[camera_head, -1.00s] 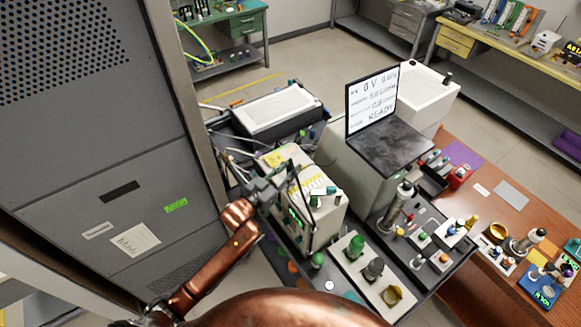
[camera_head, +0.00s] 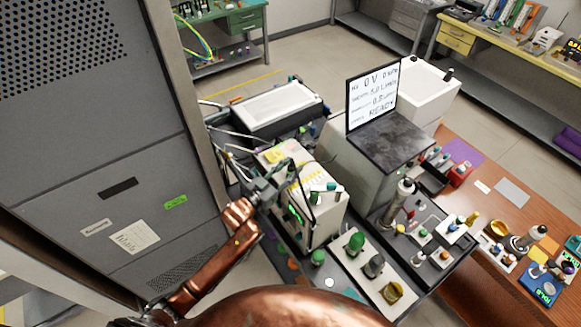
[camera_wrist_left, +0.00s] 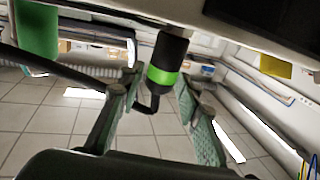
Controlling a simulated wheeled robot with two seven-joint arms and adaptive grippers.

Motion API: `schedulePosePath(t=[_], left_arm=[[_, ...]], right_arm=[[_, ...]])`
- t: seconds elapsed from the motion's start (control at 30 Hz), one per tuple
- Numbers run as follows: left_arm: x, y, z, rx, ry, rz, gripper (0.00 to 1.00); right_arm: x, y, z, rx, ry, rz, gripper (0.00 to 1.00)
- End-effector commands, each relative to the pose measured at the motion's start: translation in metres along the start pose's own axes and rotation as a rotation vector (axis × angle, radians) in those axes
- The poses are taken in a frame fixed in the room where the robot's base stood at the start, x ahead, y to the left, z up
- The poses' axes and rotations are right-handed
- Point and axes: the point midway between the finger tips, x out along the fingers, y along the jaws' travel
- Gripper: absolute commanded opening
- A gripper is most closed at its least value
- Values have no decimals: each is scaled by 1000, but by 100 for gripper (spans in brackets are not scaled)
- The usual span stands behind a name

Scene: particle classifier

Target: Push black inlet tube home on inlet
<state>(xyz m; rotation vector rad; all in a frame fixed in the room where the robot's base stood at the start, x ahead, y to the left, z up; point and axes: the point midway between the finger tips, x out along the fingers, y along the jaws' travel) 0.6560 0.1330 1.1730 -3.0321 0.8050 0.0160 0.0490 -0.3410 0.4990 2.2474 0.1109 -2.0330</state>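In the left wrist view a black fitting with a bright green band (camera_wrist_left: 163,76) hangs from the underside of a pale housing. A thin black tube (camera_wrist_left: 75,74) comes in from the left, and a black bend shows just below the fitting. My left gripper (camera_wrist_left: 155,98) is open, its green-padded fingers on either side of the fitting's lower end, with a gap at least on the left. In the head view my left gripper (camera_head: 268,190) is at the left side of the pale instrument box (camera_head: 325,217). Small size hides the contact there. My right gripper is not in view.
A green cylinder (camera_wrist_left: 36,30) hangs left of the fitting. In the head view a tray with green, grey and yellow knobs (camera_head: 352,268) lies before the box.

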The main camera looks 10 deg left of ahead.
Motion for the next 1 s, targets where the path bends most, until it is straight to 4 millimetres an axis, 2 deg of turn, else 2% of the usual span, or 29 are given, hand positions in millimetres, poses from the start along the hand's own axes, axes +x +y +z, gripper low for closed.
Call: schedulePosePath(t=[0.1, 0.47, 0.57, 0.8, 1.0], left_arm=[[0, 0, -1, 0, 2, 0, 41], [-6, 0, -1, 1, 2, 0, 41], [-19, -1, 0, 0, 1, -1, 41], [-69, 0, 0, 1, 0, 0, 41], [-103, 0, 0, 1, -1, -1, 41]], right_arm=[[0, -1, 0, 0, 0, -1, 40], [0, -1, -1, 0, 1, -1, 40], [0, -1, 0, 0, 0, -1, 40], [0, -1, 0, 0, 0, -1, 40], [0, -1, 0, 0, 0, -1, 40]])
